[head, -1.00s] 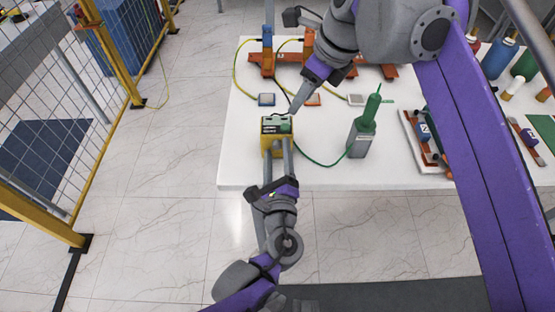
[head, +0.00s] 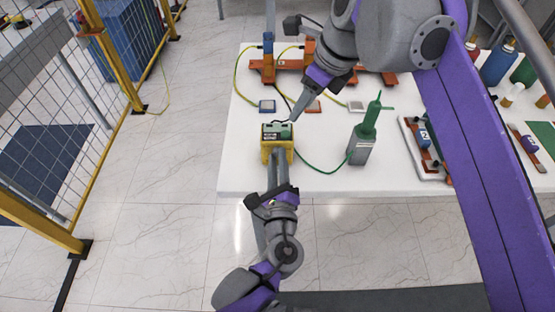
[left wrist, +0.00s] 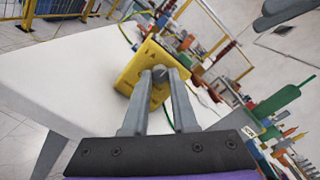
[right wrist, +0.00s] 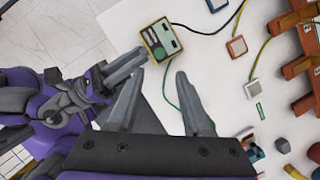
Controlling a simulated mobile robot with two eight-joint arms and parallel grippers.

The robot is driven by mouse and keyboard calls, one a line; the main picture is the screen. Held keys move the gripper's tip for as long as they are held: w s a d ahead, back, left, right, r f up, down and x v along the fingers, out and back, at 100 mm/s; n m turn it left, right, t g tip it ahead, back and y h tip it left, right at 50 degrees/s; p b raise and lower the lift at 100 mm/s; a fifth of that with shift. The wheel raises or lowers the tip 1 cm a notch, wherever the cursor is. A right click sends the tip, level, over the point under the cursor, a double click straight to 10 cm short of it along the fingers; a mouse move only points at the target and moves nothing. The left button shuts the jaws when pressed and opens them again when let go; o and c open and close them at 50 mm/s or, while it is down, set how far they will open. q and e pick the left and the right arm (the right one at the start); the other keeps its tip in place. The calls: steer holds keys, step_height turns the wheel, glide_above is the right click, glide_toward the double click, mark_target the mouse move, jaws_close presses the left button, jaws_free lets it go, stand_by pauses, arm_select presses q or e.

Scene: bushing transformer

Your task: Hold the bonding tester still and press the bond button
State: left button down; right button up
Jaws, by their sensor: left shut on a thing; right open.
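The bonding tester (head: 266,150) is a small yellow box with a dark and green top panel, near the table's front left edge. In the left wrist view its yellow side (left wrist: 137,70) faces me. My left gripper (head: 277,156) is shut on the tester at its front; a round grey part shows between the fingertips. My right gripper (head: 293,119) is open, pointing down beside the top panel's right back corner. In the right wrist view the top panel (right wrist: 160,40) lies beyond the open fingertips (right wrist: 158,76). I cannot make out which part is the bond button.
A green cable runs from the tester to a grey box with a green handle (head: 368,122) at right. Small square pads (head: 267,106) and orange stands (head: 269,62) are behind. A yellow mesh fence (head: 112,65) stands left of the white table (head: 310,185).

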stand_by(0.8)
jaws_close()
stand_by(1.5)
